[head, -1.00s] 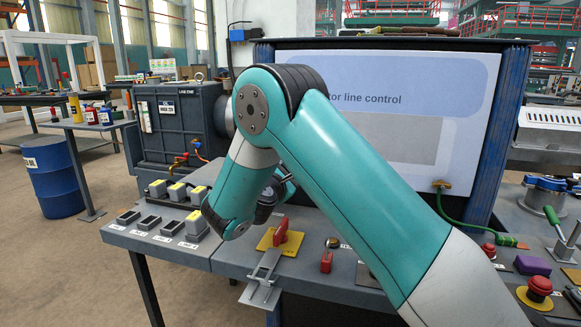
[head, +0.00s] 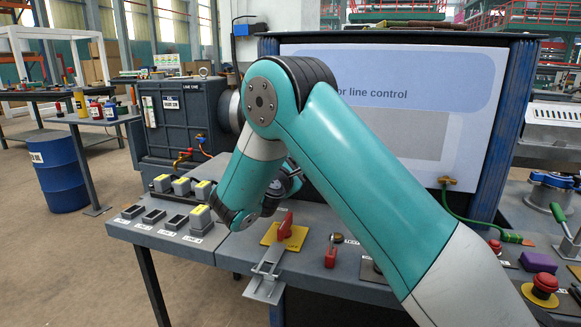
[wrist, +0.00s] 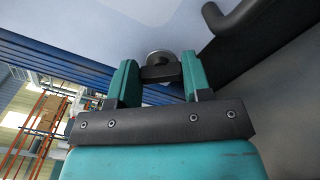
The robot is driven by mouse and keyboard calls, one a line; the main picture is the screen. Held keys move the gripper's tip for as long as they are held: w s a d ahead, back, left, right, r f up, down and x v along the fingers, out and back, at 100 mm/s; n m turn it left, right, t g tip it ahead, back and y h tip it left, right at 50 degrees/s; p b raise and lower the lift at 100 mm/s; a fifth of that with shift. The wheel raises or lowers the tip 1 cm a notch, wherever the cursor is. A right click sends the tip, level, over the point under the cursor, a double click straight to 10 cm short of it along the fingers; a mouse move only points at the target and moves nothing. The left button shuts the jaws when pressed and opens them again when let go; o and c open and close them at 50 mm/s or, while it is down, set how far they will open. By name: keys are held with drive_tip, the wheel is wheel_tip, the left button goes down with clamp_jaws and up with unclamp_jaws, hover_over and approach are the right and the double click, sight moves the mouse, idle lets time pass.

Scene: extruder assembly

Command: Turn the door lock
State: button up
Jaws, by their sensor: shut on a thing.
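In the wrist view, my gripper (wrist: 160,78) has its two green fingers on either side of a short dark bar (wrist: 160,73), shut on it. The bar sits in front of a round silver disc (wrist: 158,56) on a pale surface and looks like the lock's handle. It lies roughly crosswise between the fingers. In the head view my own arm hides the fingertips and the lock, so I cannot tell there how far it is turned.
A dark curved pipe or handle (wrist: 232,17) is close to the right finger. The bench (head: 225,255) below my arm carries a red lever (head: 285,228) on a yellow plate and yellow-topped blocks (head: 182,186). A large control board (head: 470,130) stands behind.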

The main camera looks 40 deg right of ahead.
drive_tip(key=shift+s+f+m+b, duration=0.1)
drive_tip(key=shift+m+b, duration=0.8)
drive_tip(key=shift+m, duration=0.9)
drive_tip(key=shift+f+m+b, duration=0.1)
drive_tip(key=shift+m+b, duration=0.75)
drive_tip(key=shift+m, duration=0.95)
drive_tip(key=o, duration=0.9)
